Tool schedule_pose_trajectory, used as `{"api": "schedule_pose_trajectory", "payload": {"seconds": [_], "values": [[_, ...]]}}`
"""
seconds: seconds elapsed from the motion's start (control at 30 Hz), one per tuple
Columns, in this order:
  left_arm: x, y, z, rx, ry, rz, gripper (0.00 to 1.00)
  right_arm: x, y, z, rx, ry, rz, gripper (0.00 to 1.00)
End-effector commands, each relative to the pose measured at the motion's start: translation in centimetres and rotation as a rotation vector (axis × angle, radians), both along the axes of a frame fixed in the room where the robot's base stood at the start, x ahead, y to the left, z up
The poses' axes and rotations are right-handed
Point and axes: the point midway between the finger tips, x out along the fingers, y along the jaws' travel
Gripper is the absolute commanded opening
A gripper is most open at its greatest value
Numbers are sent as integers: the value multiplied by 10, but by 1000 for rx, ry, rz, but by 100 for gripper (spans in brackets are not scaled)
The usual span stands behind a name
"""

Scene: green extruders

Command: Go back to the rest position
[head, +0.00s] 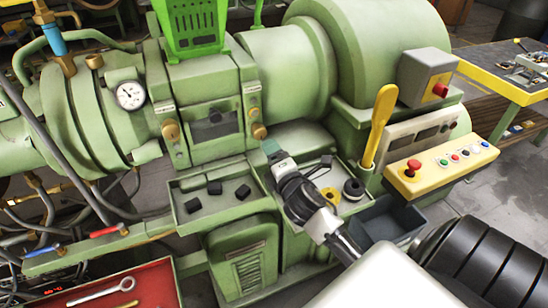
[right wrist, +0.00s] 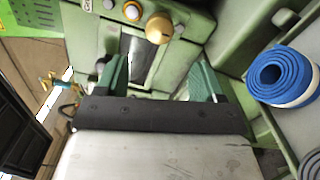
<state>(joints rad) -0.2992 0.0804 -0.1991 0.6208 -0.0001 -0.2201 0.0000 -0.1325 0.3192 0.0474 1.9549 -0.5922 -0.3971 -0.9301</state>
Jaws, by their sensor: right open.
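My right gripper (head: 272,149) reaches in from the lower right in the head view. Its fingertips are in front of the green extruder's (head: 285,75) lower face, above the trays. In the right wrist view, the two green fingers of the right gripper (right wrist: 160,78) stand wide apart. Nothing is held between them; a machine panel with a brass knob (right wrist: 159,28) lies beyond. I cannot tell from the views how close the fingertips are to the machine. My left gripper is not in view.
A left tray (head: 190,222) holds several black blocks. A right tray (head: 332,212) holds a yellow ring and black roll. A yellow lever (head: 380,120) and button panel (head: 441,168) stand right of the arm. A blue roll (right wrist: 283,77) is close to the right finger.

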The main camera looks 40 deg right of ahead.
Motion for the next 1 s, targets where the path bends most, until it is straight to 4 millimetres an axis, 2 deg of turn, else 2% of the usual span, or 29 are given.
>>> {"api": "schedule_pose_trajectory", "payload": {"seconds": [0.43, 0.57, 0.67, 0.8, 1.0], "values": [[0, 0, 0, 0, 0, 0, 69, 0, 0, 0, 3, 1, -1, 69], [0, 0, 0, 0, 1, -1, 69, -11, 6, -11, 116, 37, -29, 69], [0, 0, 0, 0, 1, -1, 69, -38, 19, -35, 359, 122, -101, 69], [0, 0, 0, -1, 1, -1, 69, -95, 50, -73, 782, 295, -270, 69], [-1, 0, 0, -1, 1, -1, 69, -160, 88, -99, 1142, 487, -482, 69]]}}
